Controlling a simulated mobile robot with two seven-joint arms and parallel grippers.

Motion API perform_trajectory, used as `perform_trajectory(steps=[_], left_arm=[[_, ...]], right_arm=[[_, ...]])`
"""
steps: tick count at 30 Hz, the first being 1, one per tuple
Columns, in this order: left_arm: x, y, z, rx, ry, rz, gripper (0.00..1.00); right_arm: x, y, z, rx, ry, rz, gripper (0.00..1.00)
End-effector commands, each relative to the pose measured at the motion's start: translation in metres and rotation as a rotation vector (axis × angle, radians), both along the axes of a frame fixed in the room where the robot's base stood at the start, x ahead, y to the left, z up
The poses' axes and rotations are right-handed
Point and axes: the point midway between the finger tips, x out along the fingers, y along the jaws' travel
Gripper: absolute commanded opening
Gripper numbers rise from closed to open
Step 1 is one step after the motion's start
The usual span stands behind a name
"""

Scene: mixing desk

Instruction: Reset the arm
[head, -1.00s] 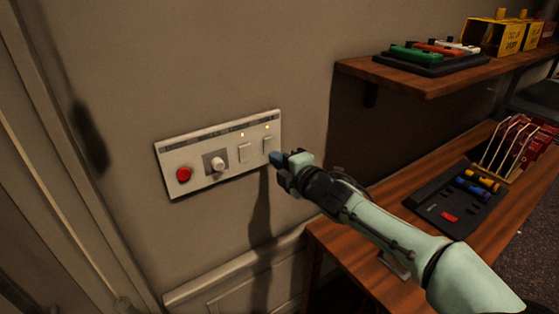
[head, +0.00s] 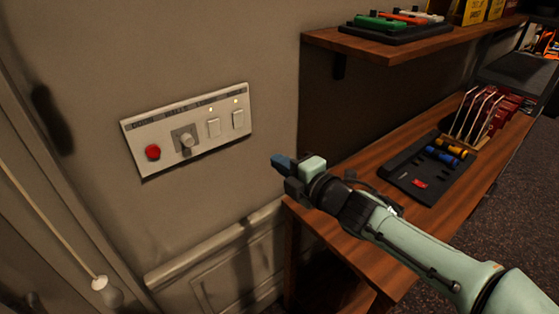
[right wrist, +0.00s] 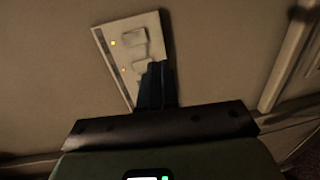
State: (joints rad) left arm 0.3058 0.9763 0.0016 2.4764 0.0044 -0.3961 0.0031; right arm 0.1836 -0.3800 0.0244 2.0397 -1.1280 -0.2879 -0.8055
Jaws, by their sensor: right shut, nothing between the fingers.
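My right gripper (head: 281,162) is shut and empty in the head view, in front of the wall. It is to the right of and below the white switch panel (head: 203,145), apart from it. The panel has a red button (head: 153,152), a knob (head: 187,140) and two switches, each with a lit yellow lamp above it. In the right wrist view the shut fingers (right wrist: 155,85) cover part of the panel (right wrist: 117,72). My left gripper is not in view.
A wooden desk (head: 420,235) at the right holds a black tray (head: 407,183) with coloured pieces and a rack of red items (head: 492,118). A wooden shelf (head: 385,51) above it bears a black tray and yellow boxes (head: 474,10). A door frame stands at the left.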

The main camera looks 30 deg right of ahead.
Motion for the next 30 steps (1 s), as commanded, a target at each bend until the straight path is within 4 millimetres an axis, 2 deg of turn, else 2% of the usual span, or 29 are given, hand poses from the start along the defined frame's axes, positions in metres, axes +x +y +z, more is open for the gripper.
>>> perform_trajectory(steps=[10, 12, 14, 17, 20, 21, 23, 24, 26, 27, 29, 30], left_arm=[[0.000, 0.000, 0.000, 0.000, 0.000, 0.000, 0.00], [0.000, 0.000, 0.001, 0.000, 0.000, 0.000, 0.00], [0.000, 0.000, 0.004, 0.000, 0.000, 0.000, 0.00], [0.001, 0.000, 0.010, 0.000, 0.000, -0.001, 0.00], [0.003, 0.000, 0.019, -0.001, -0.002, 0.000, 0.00], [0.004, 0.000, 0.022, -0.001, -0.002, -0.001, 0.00], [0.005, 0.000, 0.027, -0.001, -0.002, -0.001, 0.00], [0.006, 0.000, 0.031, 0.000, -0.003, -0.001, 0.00], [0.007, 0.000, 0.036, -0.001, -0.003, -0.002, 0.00], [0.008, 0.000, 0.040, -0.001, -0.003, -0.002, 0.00], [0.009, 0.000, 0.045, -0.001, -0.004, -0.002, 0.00], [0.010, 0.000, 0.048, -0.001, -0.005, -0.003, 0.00]], right_arm=[[0.001, 0.000, -0.001, 0.003, 0.003, 0.000, 0.00], [0.004, 0.001, -0.010, 0.027, 0.022, -0.001, 0.00], [0.011, 0.004, -0.027, 0.079, 0.062, -0.001, 0.00], [0.026, 0.011, -0.078, 0.230, 0.175, -0.015, 0.00], [0.036, 0.025, -0.150, 0.446, 0.339, -0.062, 0.00], [0.036, 0.031, -0.181, 0.535, 0.407, -0.090, 0.00], [0.032, 0.040, -0.226, 0.666, 0.510, -0.145, 0.00], [0.027, 0.047, -0.255, 0.750, 0.579, -0.190, 0.00], [0.014, 0.059, -0.298, 0.873, 0.682, -0.266, 0.00], [0.003, 0.067, -0.326, 0.950, 0.750, -0.325, 0.00], [-0.018, 0.079, -0.365, 1.061, 0.850, -0.425, 0.00], [-0.034, 0.088, -0.390, 1.129, 0.915, -0.500, 0.00]])
